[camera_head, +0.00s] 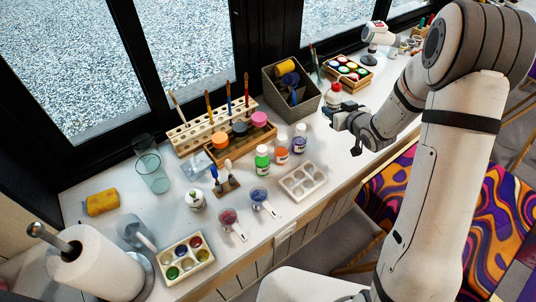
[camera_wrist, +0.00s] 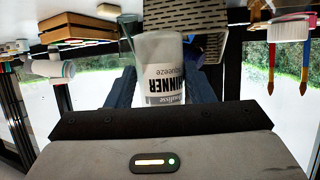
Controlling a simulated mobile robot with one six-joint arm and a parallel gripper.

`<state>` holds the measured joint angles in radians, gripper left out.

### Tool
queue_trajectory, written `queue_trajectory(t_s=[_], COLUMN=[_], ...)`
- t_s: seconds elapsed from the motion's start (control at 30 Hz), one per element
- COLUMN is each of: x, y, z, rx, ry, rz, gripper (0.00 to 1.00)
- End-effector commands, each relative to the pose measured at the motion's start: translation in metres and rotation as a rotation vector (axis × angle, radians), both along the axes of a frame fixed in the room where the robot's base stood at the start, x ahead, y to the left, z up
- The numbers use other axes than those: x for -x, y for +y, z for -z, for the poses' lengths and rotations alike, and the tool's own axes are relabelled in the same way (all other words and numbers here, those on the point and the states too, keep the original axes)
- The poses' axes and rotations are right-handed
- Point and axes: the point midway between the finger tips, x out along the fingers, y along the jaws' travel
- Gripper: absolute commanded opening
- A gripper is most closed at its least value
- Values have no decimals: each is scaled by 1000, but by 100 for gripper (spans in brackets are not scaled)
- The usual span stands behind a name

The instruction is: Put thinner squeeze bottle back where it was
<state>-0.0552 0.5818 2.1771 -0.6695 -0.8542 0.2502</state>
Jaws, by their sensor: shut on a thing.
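The thinner squeeze bottle (camera_wrist: 160,75) is between the two fingers of my gripper (camera_wrist: 162,88) in the wrist view. Its white label reads upside down there, and its lower-picture end is hidden behind the gripper body. In the head view, a white bottle with a red cap (camera_head: 333,95), which appears to be this one, shows just behind my gripper (camera_head: 342,130), partly covered by it. My gripper is shut on the bottle, near the front right of the grey bin. I cannot tell whether the bottle's base touches the table.
A grey bin (camera_head: 291,108) stands left of the bottle. A paint-pot crate (camera_head: 348,72) is behind it. Several bottles (camera_head: 281,148), a white palette (camera_head: 303,182) and a brush rack (camera_head: 212,123) stand further left.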

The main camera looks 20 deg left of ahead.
Motion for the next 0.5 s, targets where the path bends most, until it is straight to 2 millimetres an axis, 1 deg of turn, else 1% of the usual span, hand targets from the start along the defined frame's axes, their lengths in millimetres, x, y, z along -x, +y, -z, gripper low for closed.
queue_trajectory(t_s=[0.03, 0.1, 0.23, 0.3, 0.4, 0.5], x=[-5, -9, -11, -11, -10, -9], y=[12, 27, 51, 60, 69, 72], z=[-3, -7, -11, -11, -9, -7], rx=[2, 2, 2, 1, 1, 1], ry=[-4, -4, -3, -1, 1, 2], rz=[-71, -172, -358, -451, -565, -647], gripper=[40, 40, 40, 40, 40, 40])
